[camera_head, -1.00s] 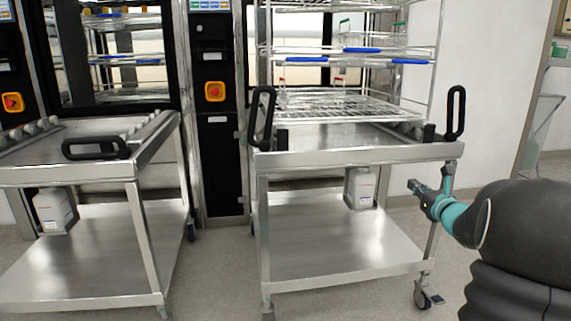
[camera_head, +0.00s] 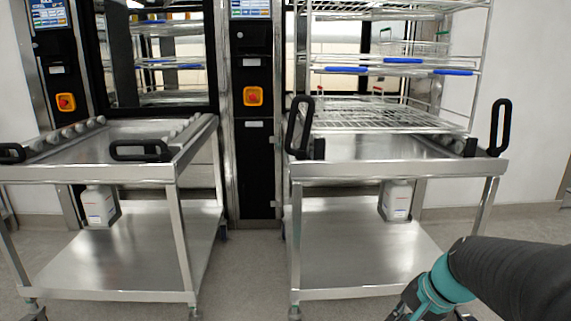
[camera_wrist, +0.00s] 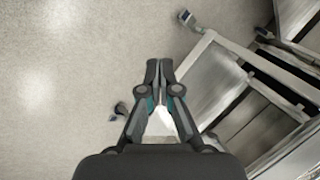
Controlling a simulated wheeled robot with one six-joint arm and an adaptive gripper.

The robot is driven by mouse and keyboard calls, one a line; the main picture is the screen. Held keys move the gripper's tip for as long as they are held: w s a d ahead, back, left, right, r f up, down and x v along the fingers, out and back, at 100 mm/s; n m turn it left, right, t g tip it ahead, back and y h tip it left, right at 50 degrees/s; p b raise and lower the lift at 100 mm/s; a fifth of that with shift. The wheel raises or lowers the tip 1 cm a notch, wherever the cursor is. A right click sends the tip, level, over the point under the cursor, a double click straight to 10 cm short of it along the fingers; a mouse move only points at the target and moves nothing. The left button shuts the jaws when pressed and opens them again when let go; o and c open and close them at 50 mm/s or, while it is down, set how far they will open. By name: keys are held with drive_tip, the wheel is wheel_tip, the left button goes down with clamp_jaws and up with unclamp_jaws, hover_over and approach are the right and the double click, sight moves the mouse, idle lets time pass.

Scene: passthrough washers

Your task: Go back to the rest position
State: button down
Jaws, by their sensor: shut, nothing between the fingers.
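My gripper (camera_wrist: 159,68) shows in the wrist view, pointing down over the bare floor. Its two fingertips meet and nothing is between them. In the head view only my dark arm and its teal wrist joint show at the lower right, in front of the right steel cart (camera_head: 370,265). My fingers are out of the picture there. In the wrist view a steel cart frame (camera_wrist: 237,48) with a caster stands to the right of the fingers, apart from them as far as I can tell.
The left steel cart (camera_head: 120,265) stands beside the right one, with a narrow floor gap between. A wire rack (camera_head: 390,118) rests on the right cart. A black panel with an emergency button (camera_head: 254,96) stands behind. Speckled floor (camera_wrist: 60,70) is clear at left in the wrist view.

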drive_tip(key=s+a+r+n+t+h+p, duration=0.1)
drive_tip(key=s+a+r+n, duration=0.5)
drive_tip(key=s, duration=0.6)
wheel_tip(320, 180, up, 2)
drive_tip(key=n+h+p, duration=0.1)
drive_tip(key=n+h, duration=0.1)
drive_tip(key=n, duration=0.1)
drive_tip(key=shift+r+t+p, duration=0.2)
drive_tip(key=shift+t+p, duration=0.1)
drive_tip(key=shift+p, duration=0.1)
drive_tip(key=shift+s+a, duration=0.1)
drive_tip(key=shift+a, duration=0.15)
